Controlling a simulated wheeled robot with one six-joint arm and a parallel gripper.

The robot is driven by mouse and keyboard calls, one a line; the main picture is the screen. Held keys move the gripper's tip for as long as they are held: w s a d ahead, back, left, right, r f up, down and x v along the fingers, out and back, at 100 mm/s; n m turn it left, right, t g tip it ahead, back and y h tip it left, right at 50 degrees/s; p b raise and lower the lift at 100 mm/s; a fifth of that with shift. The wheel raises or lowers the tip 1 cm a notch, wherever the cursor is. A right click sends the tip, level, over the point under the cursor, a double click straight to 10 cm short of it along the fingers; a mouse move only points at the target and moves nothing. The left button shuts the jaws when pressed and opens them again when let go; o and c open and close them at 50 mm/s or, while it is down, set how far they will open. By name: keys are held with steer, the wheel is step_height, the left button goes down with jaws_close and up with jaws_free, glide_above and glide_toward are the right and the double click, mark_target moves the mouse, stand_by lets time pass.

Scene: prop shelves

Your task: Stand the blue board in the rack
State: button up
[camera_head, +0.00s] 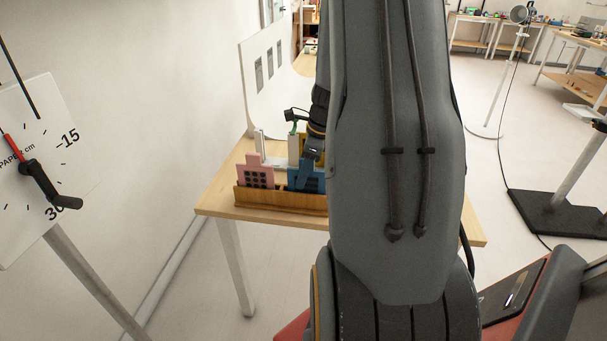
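The blue board (304,180) is at the wooden rack (270,198), right of the pink board (256,176). Its lower edge is behind the rack's front wall, and I cannot tell whether it rests in a slot. Its upper tab reaches up to my gripper (313,154). The gripper is small and dark here, partly hidden by my large grey arm, and its fingers are not clear enough to show whether they are shut on the tab. The arm also hides the right part of the rack and possibly part of the blue board. The pink board stands in the rack.
The rack stands near the front edge of a light wooden table (222,196). Behind it are a white stand (262,150), a yellow item (294,148) and a tall white panel (262,85). A dial board (45,160) on a pole stands at left.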

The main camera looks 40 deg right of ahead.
steer(key=shift+b+v, duration=0.7)
steer(key=shift+v, duration=3.2)
steer(key=shift+r+n+p, duration=0.3)
steer(key=shift+r+n, duration=0.15)
steer(key=shift+n, duration=0.15)
steer(key=s+a+f+n+h, duration=0.1)
steer(key=s+a+n, duration=0.3)
steer(key=a+n, duration=0.9)
steer(key=s+a+f+n+g+h, duration=0.1)
steer(key=s+a+n, duration=0.3)
steer(key=a+n, duration=0.9)
steer(key=shift+s+a+f+n+b, duration=0.3)
steer(key=shift+a+n, duration=0.1)
steer(key=shift+a, duration=1.1)
steer(key=shift+w, duration=0.1)
